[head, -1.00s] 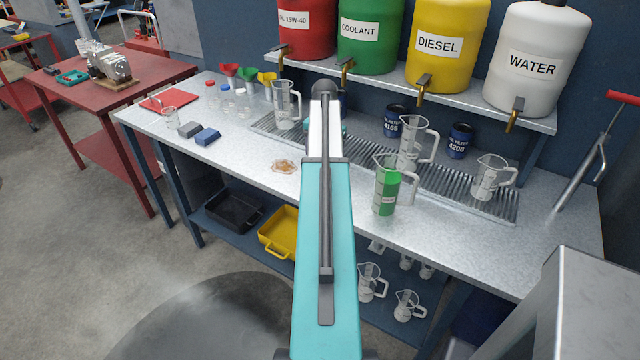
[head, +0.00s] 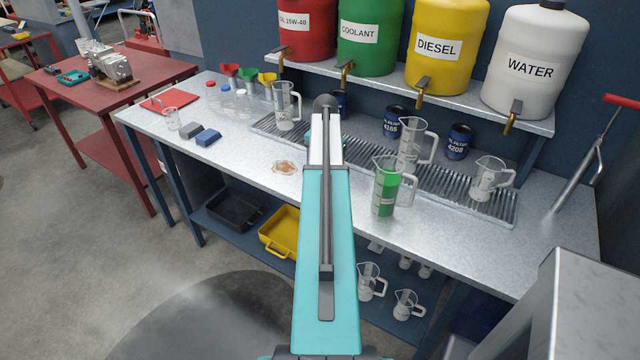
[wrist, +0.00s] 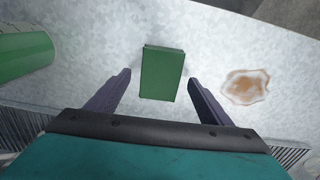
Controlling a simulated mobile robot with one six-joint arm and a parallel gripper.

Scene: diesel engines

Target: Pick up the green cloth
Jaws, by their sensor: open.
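The green cloth (wrist: 162,73) shows in the wrist view as a neat, folded rectangular pad lying on the metal bench top. My gripper (wrist: 160,77) is open and empty, with one dark finger on the left of the cloth and one on the right. Bare bench shows between each finger and the cloth, and I cannot tell how high the fingers are above it. In the head view my arm hides the cloth and my gripper.
A jug of green liquid (head: 385,190) stands right of my arm; its green side shows at left in the wrist view (wrist: 22,55). A brown spill (head: 285,167) lies on the bench (head: 245,165), beside the cloth in the wrist view. A drain grate (head: 450,182) with jugs runs behind.

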